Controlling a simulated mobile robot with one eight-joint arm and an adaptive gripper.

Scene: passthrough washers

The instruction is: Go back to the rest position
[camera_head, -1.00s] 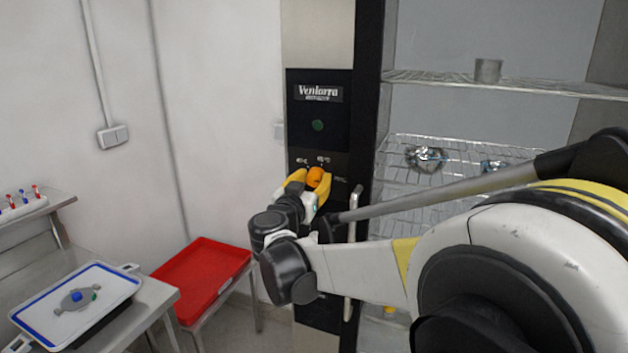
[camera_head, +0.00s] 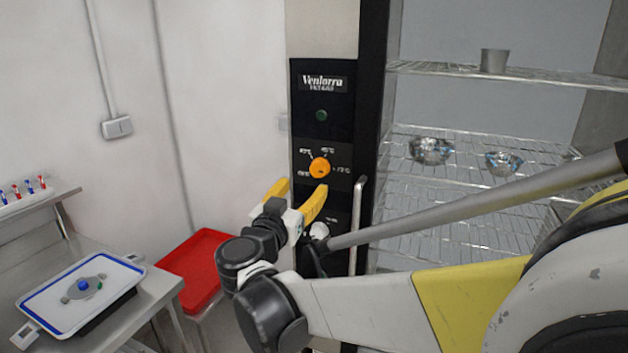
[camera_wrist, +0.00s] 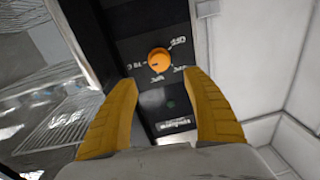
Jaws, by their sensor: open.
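My gripper (camera_head: 296,196) has yellow fingers and stands open and empty in front of the washer's dark control panel (camera_head: 322,208). An orange round knob (camera_head: 320,167) sits on that panel, just above and beyond the fingertips and apart from them. In the wrist view, the knob (camera_wrist: 159,60) shows beyond the two spread fingers, between and ahead of their tips (camera_wrist: 165,82). Temperature marks ring the knob. No separate marker of the rest position shows.
A vertical handle (camera_head: 358,225) stands by the panel. A red tray (camera_head: 195,272) and a blue-rimmed white tray (camera_head: 60,318) lie at lower left.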

